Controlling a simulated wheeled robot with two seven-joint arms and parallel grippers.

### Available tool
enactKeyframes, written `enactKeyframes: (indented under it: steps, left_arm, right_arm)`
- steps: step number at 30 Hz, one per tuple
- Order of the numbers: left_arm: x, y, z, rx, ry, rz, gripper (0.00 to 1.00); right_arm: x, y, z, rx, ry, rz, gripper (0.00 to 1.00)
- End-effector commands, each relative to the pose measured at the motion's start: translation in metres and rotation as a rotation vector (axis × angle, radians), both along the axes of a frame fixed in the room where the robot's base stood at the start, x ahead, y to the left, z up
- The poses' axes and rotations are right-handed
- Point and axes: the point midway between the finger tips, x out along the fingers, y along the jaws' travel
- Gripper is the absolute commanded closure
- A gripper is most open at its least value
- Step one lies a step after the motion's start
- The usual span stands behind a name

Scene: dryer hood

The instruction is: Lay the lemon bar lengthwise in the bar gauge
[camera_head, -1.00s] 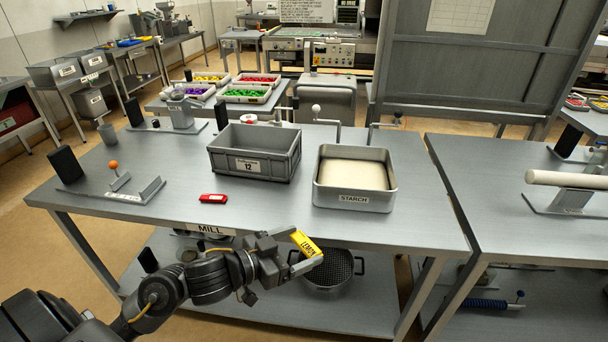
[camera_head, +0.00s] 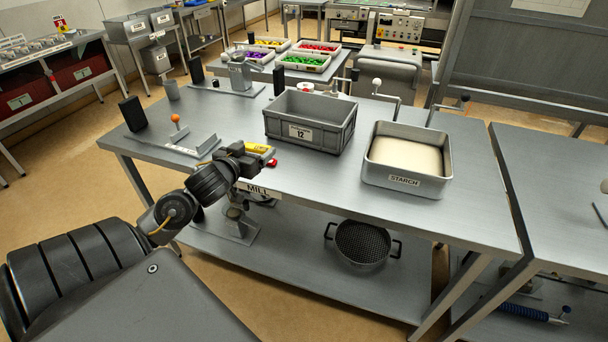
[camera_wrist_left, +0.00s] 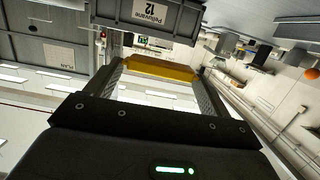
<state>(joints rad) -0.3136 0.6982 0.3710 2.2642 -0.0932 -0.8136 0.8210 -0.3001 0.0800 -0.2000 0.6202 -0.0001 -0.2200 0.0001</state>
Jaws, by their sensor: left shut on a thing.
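My left gripper (camera_head: 254,156) is shut on the yellow lemon bar (camera_head: 258,148) near the table's front edge, left of the grey crate. The bar also shows in the left wrist view (camera_wrist_left: 160,71), lying across between the two fingers. A metal fixture with an orange knob (camera_head: 188,138), which looks like the bar gauge, stands on the table to the left of the gripper. It has a flat plate and a low raised edge. Its orange knob shows at the right of the left wrist view (camera_wrist_left: 310,74). My right gripper is not in view.
The grey crate (camera_head: 310,133) and the starch tray (camera_head: 402,185) stand to the right. Bare tabletop (camera_head: 222,118) lies between fixture and crate.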

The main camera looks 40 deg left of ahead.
Motion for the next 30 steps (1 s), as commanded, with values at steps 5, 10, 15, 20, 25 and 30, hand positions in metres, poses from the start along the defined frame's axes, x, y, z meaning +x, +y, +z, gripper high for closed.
enactKeyframes:
  steps: [5, 10, 15, 20, 25, 30]
  left_arm:
    - [-0.001, 0.004, -0.001, -0.001, 0.001, 0.021, 0.41]
    - [-0.001, 0.003, -0.001, -0.001, 0.001, 0.018, 0.41]
    - [0.014, -0.005, -0.010, -0.006, -0.003, 0.018, 0.41]
    - [0.049, -0.025, -0.026, -0.011, -0.002, 0.017, 0.41]
    - [0.084, -0.046, -0.048, -0.007, 0.002, 0.016, 0.41]
    - [0.103, -0.057, -0.076, -0.003, 0.003, 0.017, 0.41]
  right_arm:
    - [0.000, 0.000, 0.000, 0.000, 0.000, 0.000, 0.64]
    - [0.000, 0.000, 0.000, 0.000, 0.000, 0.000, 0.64]
    - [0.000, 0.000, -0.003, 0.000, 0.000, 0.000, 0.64]
    - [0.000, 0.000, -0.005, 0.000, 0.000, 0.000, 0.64]
    - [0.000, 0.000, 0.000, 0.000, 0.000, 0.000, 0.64]
    - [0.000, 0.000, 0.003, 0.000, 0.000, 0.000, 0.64]
